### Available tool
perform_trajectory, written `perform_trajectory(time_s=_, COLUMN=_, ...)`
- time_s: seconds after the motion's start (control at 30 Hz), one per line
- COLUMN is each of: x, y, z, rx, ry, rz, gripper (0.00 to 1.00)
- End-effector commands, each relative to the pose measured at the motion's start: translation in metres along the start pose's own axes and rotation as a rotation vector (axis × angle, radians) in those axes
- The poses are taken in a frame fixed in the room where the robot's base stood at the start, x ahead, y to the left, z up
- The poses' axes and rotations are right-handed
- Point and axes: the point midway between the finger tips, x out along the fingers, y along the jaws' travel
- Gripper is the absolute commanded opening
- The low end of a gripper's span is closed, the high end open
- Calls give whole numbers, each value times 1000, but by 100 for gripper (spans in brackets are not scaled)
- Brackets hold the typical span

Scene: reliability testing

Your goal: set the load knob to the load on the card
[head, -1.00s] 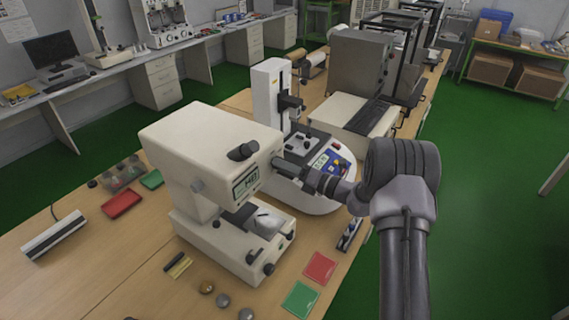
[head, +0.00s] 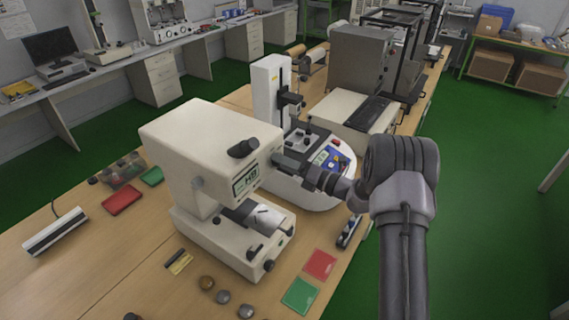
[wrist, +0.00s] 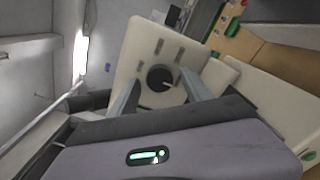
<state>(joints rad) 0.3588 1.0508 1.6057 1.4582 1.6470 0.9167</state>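The load knob (wrist: 161,78) is a round black dial with a white pointer line, on a cream side face of the hardness tester (head: 205,135). In the wrist view my gripper (wrist: 160,84) is open, one grey finger on each side of the knob. A gap shows between each finger and the knob, and I cannot tell how far the tips reach along it. In the head view my gripper (head: 284,162) is close against the tester's right side and hides that spot. The tester's small display (head: 246,181) is lit but unreadable. I cannot make out a load card.
Red (head: 319,264) and green (head: 300,296) squares lie on the bench at the front right. Several round metal pieces (head: 222,297) lie before the tester. A rounded instrument with a blue panel (head: 330,160) stands close behind my gripper. The green floor at right is clear.

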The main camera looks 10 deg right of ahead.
Motion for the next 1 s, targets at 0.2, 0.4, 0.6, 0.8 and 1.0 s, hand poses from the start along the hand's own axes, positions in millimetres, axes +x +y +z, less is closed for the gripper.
perform_trajectory(time_s=0.2, x=-11, y=-1, z=0, rx=0, ry=0, rz=-2, gripper=57)
perform_trajectory(time_s=0.4, x=-61, y=-1, z=1, rx=1, ry=-4, rz=-3, gripper=57)
perform_trajectory(time_s=0.6, x=-118, y=-1, z=1, rx=1, ry=-4, rz=-2, gripper=57)
perform_trajectory(time_s=0.8, x=-159, y=-1, z=0, rx=0, ry=-2, rz=-2, gripper=57)
perform_trajectory(time_s=1.0, x=-174, y=0, z=0, rx=0, ry=0, rz=0, gripper=57)
